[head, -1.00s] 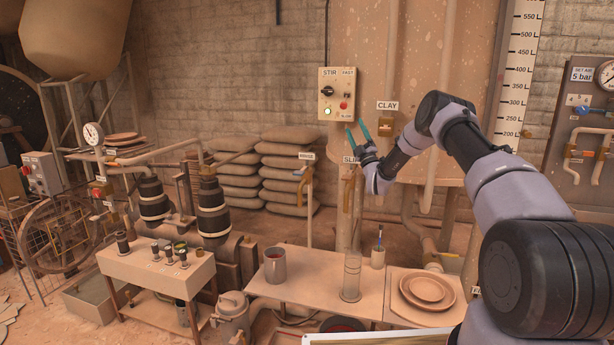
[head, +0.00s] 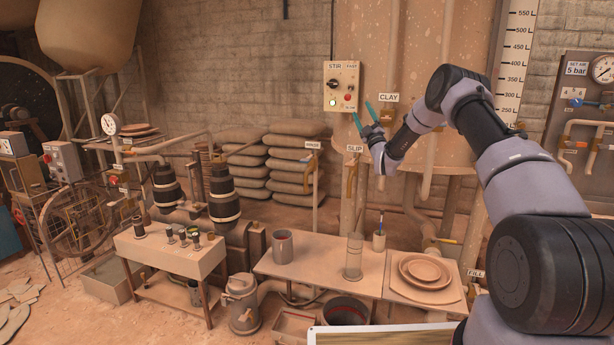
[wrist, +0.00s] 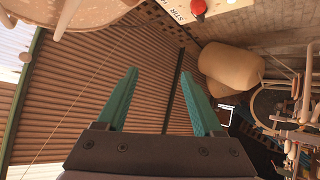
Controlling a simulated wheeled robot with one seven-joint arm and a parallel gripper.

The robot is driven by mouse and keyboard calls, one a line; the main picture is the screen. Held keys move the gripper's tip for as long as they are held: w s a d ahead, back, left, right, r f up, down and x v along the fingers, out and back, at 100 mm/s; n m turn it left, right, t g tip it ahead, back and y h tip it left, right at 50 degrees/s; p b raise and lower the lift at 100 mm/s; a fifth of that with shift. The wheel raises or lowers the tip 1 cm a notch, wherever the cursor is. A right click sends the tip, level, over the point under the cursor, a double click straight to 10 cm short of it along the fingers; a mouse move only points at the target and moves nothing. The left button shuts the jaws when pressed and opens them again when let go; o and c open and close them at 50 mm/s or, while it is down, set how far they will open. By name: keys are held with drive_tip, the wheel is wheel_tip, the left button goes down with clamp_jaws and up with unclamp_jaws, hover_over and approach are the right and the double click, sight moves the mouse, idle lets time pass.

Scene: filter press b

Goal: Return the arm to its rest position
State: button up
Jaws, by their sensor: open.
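My gripper (head: 364,119) is open and empty, with its two teal fingers apart. In the head view it is raised in front of the large clay-coloured tank, just below the STIR control box (head: 342,87) and above the SLIP label. The arm reaches in from the right side with its elbow bent high. In the wrist view the gripper's fingers (wrist: 160,95) have nothing between them. The control box shows there at the top edge, with a red button.
A table (head: 325,262) with a grey mug (head: 283,246), a clear cylinder (head: 353,257) and stacked plates (head: 425,271) stands below the gripper. Valves and pipes line the tank, including the CLAY valve (head: 388,115). Stacked sacks (head: 295,160) lie along the wall.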

drive_tip(key=s+d+r+m+g+h, duration=0.1)
drive_tip(key=s+r+m+g+h, duration=0.2)
drive_tip(key=r, duration=0.5)
drive_tip(key=s+r+m+g+h, duration=0.25)
drive_tip(key=r+m, duration=0.25)
drive_tip(key=r, duration=0.3)
drive_tip(key=s+d+r+m+g+h, duration=0.2)
drive_tip(key=s+r+m, duration=0.1)
drive_tip(key=s, duration=0.7)
drive_tip(key=s+f+m+g, duration=0.3)
drive_tip(key=s, duration=1.1)
drive_tip(key=s+f+m+g, duration=0.3)
drive_tip(key=s+f, duration=0.1)
drive_tip(key=s, duration=1.1)
drive_tip(key=s+f+m+g, duration=0.3)
drive_tip(key=s+g, duration=0.1)
drive_tip(key=s, duration=1.1)
drive_tip(key=shift+s+d+f+m+y, duration=0.15)
drive_tip(key=shift+d+m+y, duration=0.15)
drive_tip(key=shift+y, duration=0.05)
